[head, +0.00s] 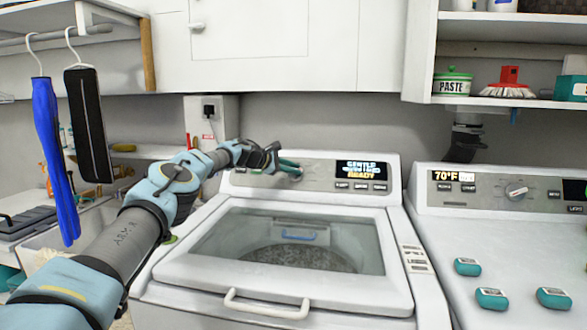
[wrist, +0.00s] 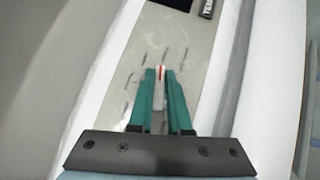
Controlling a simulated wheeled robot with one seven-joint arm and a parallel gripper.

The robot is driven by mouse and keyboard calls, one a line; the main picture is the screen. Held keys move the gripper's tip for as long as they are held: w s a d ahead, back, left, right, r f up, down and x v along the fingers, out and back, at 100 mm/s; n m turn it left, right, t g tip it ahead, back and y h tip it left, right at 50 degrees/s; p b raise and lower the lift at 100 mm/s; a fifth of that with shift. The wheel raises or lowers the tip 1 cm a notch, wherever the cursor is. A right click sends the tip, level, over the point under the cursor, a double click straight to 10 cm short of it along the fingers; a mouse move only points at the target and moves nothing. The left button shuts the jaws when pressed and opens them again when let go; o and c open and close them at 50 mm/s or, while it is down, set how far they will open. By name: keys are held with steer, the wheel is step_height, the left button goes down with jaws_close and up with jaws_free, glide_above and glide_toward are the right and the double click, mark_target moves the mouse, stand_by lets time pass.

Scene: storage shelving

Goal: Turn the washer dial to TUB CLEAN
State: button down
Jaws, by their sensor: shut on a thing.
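The washer (head: 280,245) stands in the middle of the head view, its glass lid closed. Its control panel (head: 325,178) has a display (head: 362,170) that seems to read GENTLE and READY. My gripper (head: 294,170) reaches the left part of this panel and is shut on the washer dial. In the wrist view the gripper (wrist: 160,80) shows two teal fingers around the dial (wrist: 160,74), which has a red pointer mark. The labels around the dial are too blurred to read. Most of the dial is hidden by the fingers.
A second machine (head: 510,215) stands at right, with its own dial (head: 516,189) and several teal items on top. Blue and black garments (head: 52,160) hang at left.

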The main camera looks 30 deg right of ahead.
steer(key=c, duration=0.9)
jaws_free()
steer(key=shift+o, duration=0.2)
steer(key=shift+a, duration=0.1)
steer(key=shift+a+r+b, duration=0.2)
steer(key=shift+a+b, duration=0.4)
steer(key=shift+b, duration=0.05)
steer(key=b+v, duration=0.3)
steer(key=v, duration=0.6)
steer(key=shift+o, duration=0.4)
steer(key=shift+a+r, duration=0.1)
